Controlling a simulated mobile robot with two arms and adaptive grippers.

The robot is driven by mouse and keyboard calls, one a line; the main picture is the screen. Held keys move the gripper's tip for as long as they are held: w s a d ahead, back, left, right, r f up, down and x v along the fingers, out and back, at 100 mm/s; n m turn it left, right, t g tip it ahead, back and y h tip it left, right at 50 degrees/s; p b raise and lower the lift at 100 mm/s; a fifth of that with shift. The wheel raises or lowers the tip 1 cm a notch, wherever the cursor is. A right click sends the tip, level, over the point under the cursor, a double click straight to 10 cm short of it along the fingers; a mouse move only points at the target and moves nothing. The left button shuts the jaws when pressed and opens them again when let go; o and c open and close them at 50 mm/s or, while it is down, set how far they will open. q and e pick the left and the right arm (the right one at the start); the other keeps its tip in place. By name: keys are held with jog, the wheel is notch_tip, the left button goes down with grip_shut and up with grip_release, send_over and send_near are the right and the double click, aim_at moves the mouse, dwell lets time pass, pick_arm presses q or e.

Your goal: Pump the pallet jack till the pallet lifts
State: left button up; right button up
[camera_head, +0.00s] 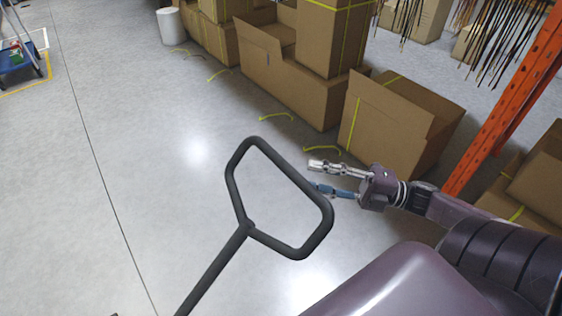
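The black loop handle (236,185) of the pallet jack stands in the lower middle of the head view. Its shaft (212,268) runs down and left out of the picture. My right gripper (315,176) is just right of the loop, with its two fingers apart and nothing between them. The lower fingertip shows close to the loop's right side; I cannot tell whether it touches. My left gripper is not in view. The pallet and the jack's body are not in view.
Open cardboard boxes (397,125) stand along the back and right. An orange rack post (505,95) rises at the right. Yellow straps (322,150) lie on the floor. A blue cart (20,66) is at the far left. The grey floor at left is clear.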

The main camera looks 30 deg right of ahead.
aim_at(288, 172)
jog(key=x, duration=0.6)
jog(key=shift+w+a+r+p, duration=0.1)
jog(key=shift+a+p, duration=0.25)
jog(key=shift+c, duration=0.4)
grip_shut()
